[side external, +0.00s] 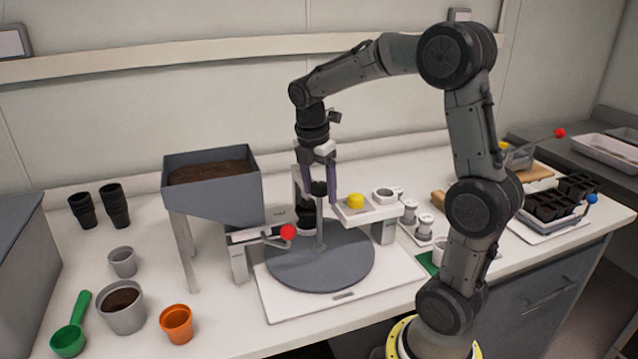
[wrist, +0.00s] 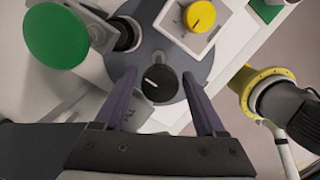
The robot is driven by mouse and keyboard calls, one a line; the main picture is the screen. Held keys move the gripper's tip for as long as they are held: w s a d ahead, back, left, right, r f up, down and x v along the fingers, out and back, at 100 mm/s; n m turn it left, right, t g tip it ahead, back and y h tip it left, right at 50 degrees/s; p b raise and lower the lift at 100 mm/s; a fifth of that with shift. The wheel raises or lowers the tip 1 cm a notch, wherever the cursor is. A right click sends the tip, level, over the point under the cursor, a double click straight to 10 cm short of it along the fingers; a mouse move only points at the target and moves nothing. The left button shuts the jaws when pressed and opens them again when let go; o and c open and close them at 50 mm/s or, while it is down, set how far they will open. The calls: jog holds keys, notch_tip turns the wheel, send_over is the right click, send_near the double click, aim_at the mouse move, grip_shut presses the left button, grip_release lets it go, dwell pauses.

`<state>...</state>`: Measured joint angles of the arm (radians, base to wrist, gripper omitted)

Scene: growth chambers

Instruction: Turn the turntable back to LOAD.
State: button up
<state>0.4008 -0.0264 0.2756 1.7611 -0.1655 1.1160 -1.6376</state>
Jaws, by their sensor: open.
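The turntable (side external: 345,272) is a dark grey disc on a white base plate (side external: 285,308), with an upright post (side external: 320,235) at its middle. A black knob (wrist: 159,84) with a white pointer line tops the post; the line points up and left in the wrist view. My gripper (side external: 319,190) is open above the turntable, with its fingers on either side of the knob. In the wrist view my gripper (wrist: 162,85) shows gaps between the fingers and knob. A dark pot (side external: 307,218) stands towards the disc's back. I cannot read a LOAD mark.
A soil hopper (side external: 215,190) stands left, with a red-balled lever (side external: 288,232) near the disc. A white box with a yellow knob (side external: 355,201) stands right of the post. Pots and a green scoop (side external: 70,330) lie at left; seedling trays (side external: 560,200) at right.

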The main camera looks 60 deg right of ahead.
jog(key=c, duration=0.8)
jog(key=m, duration=0.4)
jog(key=shift+m+g, duration=0.3)
jog(key=shift+g, duration=0.1)
jog(key=shift+m+y, duration=0.3)
jog(key=shift+m, duration=0.4)
jog(key=m, duration=0.2)
jog(key=shift+m, duration=0.3)
jog(key=m, duration=0.3)
jog(key=shift+g+y, duration=0.3)
jog(key=shift+y, duration=0.1)
